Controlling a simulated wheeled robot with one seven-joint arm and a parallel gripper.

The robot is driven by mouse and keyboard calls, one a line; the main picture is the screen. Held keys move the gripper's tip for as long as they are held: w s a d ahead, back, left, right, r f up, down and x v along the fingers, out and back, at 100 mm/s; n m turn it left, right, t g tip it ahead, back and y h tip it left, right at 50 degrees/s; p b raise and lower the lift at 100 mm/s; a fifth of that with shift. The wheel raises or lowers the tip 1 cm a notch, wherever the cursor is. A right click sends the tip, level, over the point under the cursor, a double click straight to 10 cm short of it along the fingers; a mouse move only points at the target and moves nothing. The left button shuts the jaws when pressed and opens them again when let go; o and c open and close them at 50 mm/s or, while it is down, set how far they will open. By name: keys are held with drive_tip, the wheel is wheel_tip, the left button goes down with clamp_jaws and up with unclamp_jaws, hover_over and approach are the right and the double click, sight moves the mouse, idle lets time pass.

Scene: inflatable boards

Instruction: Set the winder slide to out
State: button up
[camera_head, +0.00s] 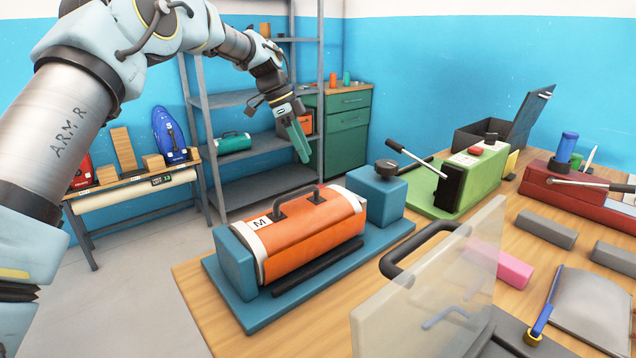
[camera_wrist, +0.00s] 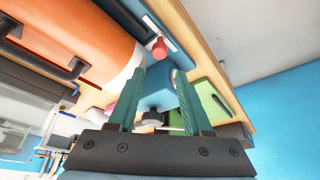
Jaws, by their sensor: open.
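The winder on the table is an orange roll marked M (camera_head: 312,232) between blue end blocks on a blue base (camera_head: 250,312). Its right block (camera_head: 375,195) has a dark round knob on top. In the wrist view a small red knob (camera_wrist: 159,48) stands by a dark slot in a pale strip (camera_wrist: 160,32) on the base's edge; it looks like the slide. I cannot read its markings. The head view does not show this knob. My gripper (camera_head: 301,145) hangs behind and above the winder, open and empty. In the wrist view its fingers (camera_wrist: 160,73) point toward the red knob and blue block (camera_wrist: 155,92).
A green device with a black lever (camera_head: 455,185) stands right of the winder, and a red device (camera_head: 575,200) beyond it. A clear panel (camera_head: 430,290) with a dark handle rises in front. Grey shelves (camera_head: 255,145) and a green cabinet (camera_head: 345,130) stand behind.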

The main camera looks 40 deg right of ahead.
drive_tip(key=p+x, duration=0.2)
drive_tip(key=x, duration=0.8)
drive_tip(key=shift+a+f, duration=0.1)
drive_tip(key=shift+c, duration=0.2)
clamp_jaws()
idle(1.0)
